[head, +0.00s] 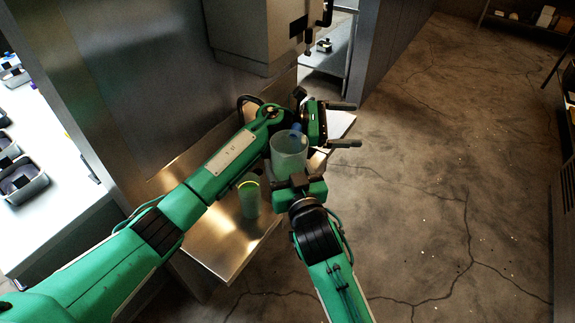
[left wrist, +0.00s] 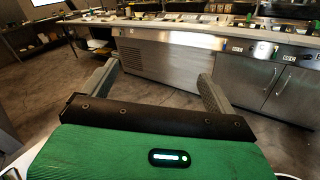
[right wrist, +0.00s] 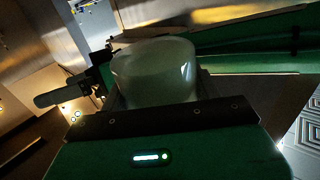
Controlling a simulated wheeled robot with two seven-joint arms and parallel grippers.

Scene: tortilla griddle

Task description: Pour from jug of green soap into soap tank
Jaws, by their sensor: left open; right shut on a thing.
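My right gripper (head: 300,190) is shut on a large translucent, pale green vessel (head: 288,158), held over the steel shelf. It also shows in the right wrist view, just beyond the gripper (right wrist: 155,75). A smaller green-tinted translucent cylinder (head: 249,202) with a yellow-green rim stands on the shelf (head: 215,243) to the left. I cannot tell for sure which of the two is the jug and which the soap tank. My left gripper (head: 350,124) is open and empty, just past the held vessel. Its forearm passes behind that vessel. A small blue thing (head: 297,128) shows at the vessel's far rim.
A grey box (head: 250,35) hangs on the steel wall (head: 100,85) above the shelf. A counter with dark trays (head: 22,181) is at the far left. The concrete floor (head: 430,190) to the right is clear. The two arms are close together near the vessel.

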